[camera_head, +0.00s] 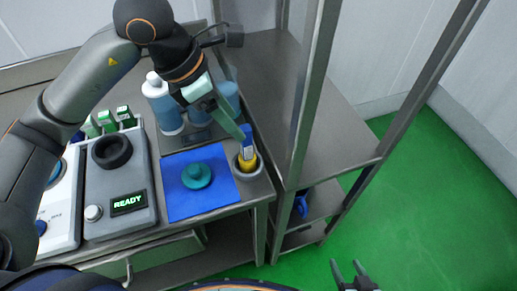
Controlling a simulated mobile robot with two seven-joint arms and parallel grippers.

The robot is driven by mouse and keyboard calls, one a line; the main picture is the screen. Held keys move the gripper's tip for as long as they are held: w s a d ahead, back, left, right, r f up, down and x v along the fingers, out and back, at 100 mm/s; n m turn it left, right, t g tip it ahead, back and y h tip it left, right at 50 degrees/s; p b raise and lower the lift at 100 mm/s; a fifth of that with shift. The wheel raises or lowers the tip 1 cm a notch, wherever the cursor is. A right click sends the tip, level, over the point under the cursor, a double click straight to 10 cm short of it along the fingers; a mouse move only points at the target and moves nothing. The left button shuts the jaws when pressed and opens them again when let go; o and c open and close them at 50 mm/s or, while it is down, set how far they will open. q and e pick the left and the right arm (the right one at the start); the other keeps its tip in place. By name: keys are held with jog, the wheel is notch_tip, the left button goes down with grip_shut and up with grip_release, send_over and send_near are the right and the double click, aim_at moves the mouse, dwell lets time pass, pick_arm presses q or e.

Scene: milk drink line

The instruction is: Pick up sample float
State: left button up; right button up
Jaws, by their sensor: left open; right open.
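No label marks the sample float. A teal round piece with a raised knob (196,175) lies on a blue mat (181,206). A blue-and-yellow upright piece (246,157) stands in a small grey cup (249,174) at the counter's right edge. My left gripper (239,134) reaches down from above, open, its fingertips close to the top of the blue-and-yellow piece; I cannot tell whether they touch. My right gripper (354,278) is open and empty at the bottom edge, over the green floor.
A grey device reading READY (129,203) stands left of the mat, with a black ring on top. Blue bottles (164,108) stand behind the mat. A steel shelf rack (335,140) rises close on the right. Green floor is clear beyond it.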

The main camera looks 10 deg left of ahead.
aim_at(252, 146)
pick_arm(q)
jog(key=shift+y, duration=0.3)
jog(key=x, duration=0.6)
jog(key=shift+w+a+f, duration=0.15)
jog(key=shift+w+f, duration=0.1)
jog(key=shift+w, duration=0.05)
jog(key=p+x, duration=0.1)
jog(key=x, duration=0.4)
jog(key=shift+w+f, duration=0.2)
jog(key=shift+f, duration=0.15)
jog(key=shift+a, duration=0.1)
grip_shut()
